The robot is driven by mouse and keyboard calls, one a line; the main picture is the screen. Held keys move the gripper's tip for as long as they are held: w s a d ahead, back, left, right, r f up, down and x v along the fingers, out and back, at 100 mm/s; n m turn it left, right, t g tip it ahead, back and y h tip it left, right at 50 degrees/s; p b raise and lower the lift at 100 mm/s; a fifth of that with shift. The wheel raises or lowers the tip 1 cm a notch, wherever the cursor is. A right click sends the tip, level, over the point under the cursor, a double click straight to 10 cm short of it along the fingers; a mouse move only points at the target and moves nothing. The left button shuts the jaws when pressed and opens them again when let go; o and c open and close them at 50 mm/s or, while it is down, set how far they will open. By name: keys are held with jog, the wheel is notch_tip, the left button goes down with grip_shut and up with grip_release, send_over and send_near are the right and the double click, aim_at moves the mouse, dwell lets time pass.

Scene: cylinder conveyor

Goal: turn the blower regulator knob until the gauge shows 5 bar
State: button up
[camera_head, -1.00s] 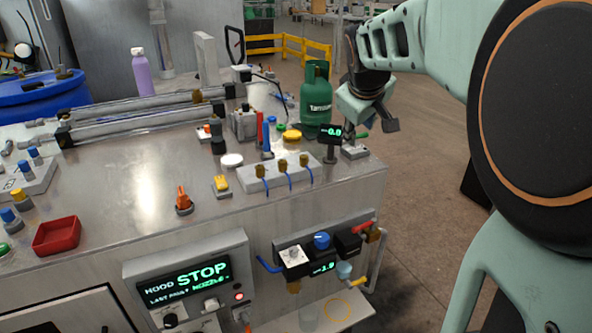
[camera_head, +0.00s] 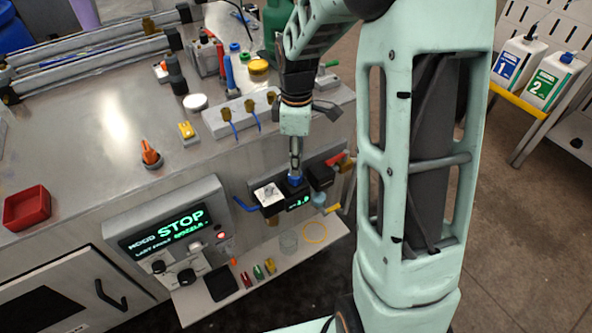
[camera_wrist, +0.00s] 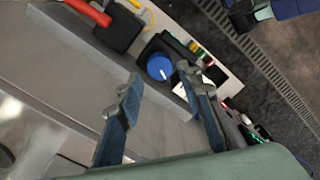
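The blue regulator knob (camera_head: 295,181) is on the dark unit at the bench's front side. It shows in the wrist view (camera_wrist: 159,67) as a round blue cap with a white pointer mark. A small green digital display (camera_head: 298,202) sits just below it; its digits look like 1.9 but are too small to read surely. My gripper (camera_head: 296,170) points down just above the knob. In the wrist view my gripper (camera_wrist: 160,80) is open, its fingers apart with the knob between and beyond the tips. I cannot tell whether they touch it.
A white-faced block (camera_head: 268,193) stands left of the knob and a red-handled valve (camera_head: 338,158) right of it. A STOP panel (camera_head: 172,232) is further left. A shelf (camera_head: 200,308) below holds a glass and small coloured items.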

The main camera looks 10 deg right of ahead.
notch_tip(320, 180, down, 6)
jog(key=shift+r, duration=0.25)
jog(key=shift+w, duration=0.1)
jog(key=c, duration=0.9)
